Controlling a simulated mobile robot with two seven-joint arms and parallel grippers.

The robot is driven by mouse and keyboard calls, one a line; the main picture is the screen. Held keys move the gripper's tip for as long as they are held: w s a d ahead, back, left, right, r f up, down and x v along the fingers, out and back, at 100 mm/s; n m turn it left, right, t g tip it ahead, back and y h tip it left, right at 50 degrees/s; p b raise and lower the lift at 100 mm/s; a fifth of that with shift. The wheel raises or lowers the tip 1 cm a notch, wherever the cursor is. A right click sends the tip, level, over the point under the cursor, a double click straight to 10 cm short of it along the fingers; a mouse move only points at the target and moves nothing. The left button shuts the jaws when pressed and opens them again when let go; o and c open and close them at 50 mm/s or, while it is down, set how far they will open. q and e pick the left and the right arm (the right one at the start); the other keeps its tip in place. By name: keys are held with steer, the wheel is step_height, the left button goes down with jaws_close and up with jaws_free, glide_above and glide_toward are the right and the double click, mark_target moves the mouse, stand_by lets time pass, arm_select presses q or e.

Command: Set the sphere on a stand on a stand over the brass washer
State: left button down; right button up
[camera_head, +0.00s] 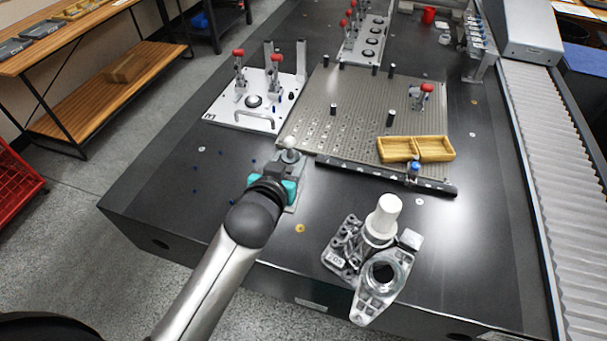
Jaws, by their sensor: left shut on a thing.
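The sphere on a stand (290,144) shows as a small pale ball on a grey stem, just beyond my left gripper (289,166). My left gripper is shut on it, near the front left corner of the perforated plate. The gripper and wrist hide its lower part, so I cannot tell whether its base touches the table. The brass washer (300,228) lies flat and bare on the dark table, nearer the front edge and slightly right of the gripper. My right gripper is not in view.
A metal casting with a white cylinder (384,216) stands right of the washer. A dark rail (385,176) and wooden tray (436,149) lie at the perforated plate (350,110). A clamp plate (242,118) stands back left. Table around the washer is clear.

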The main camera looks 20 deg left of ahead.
mark_target(302, 178)
arm_select(q)
steer(key=shift+h, duration=0.3)
steer(key=w+f, duration=0.1)
steer(key=f, duration=0.1)
steer(key=w+d+f, duration=0.1)
steer(key=f, duration=0.2)
steer(key=w+d+f, duration=0.1)
steer(key=f, duration=0.1)
steer(key=shift+w+d+f+p, duration=0.1)
steer(key=shift+d+f+p, duration=0.05)
steer(key=shift+p, duration=0.2)
steer(key=shift+d+f, duration=0.2)
steer(key=shift+f, duration=0.3)
steer(key=shift+f+b, duration=3.55)
steer(key=shift+f, duration=0.1)
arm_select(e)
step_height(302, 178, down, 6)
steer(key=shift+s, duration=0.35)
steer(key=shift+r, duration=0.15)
arm_select(q)
steer(key=shift+f, duration=0.35)
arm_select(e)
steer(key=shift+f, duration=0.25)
